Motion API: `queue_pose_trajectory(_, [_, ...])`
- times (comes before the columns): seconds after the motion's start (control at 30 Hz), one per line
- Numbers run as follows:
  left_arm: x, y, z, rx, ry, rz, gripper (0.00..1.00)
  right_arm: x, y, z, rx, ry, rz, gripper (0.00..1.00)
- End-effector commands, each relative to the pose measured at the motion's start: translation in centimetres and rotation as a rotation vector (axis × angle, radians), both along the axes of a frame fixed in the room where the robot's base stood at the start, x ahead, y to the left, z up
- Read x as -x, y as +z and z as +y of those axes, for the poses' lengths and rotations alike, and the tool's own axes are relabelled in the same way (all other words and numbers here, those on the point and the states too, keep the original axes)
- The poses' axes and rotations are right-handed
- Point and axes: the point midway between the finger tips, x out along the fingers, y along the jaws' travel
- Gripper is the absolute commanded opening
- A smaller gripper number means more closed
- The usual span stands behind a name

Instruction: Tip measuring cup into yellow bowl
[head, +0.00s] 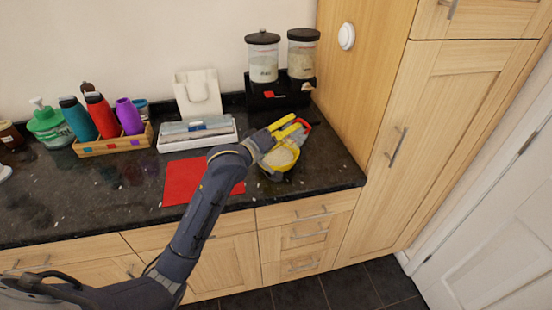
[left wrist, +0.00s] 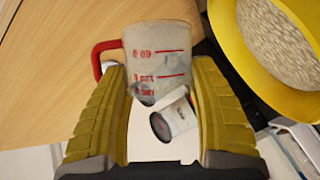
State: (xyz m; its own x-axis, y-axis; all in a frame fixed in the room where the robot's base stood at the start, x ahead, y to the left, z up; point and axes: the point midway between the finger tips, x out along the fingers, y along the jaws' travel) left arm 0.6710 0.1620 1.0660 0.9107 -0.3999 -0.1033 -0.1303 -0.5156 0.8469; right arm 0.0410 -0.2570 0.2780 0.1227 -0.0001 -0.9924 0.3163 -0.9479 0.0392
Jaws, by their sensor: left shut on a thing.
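My left gripper (head: 290,128) is shut on the clear measuring cup (left wrist: 158,62), which has red markings and a red handle. In the left wrist view the cup sits between the two yellow fingers of the gripper (left wrist: 160,85), its handle to the left. In the head view the fingers hide most of the cup; its red handle (head: 305,125) shows past them. The yellow bowl (head: 270,170) stands on the counter just below the gripper, with pale grainy contents. The bowl (left wrist: 232,45) also shows at the upper right of the wrist view. The cup's exact tilt is hard to tell.
A dispenser with two canisters (head: 264,62) stands behind the gripper, beside the wooden cabinet wall (head: 358,90). A white tray (head: 170,143), a red mat (head: 180,183) and a wooden rack of bottles (head: 100,146) lie to the left.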

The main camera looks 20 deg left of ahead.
Motion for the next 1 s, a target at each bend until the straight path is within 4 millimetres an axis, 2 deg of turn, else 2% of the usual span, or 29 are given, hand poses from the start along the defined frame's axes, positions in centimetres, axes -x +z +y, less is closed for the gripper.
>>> queue_pose_trajectory(0.5, [0.0,0.7,-1.0,-0.67,0.001,-0.007,0.18,0.0,0.0,0.0,0.0,0.0,0.0,0.44])
queue_pose_trajectory(0.7, [0.0,0.7,-1.1,-0.779,0.0,-0.006,0.18,0.0,0.0,0.0,0.0,0.0,0.0,0.44])
queue_pose_trajectory(1.0, [0.0,0.6,-1.2,-0.794,0.0,-0.005,0.18,0.0,0.0,0.0,0.0,0.0,0.0,0.44])
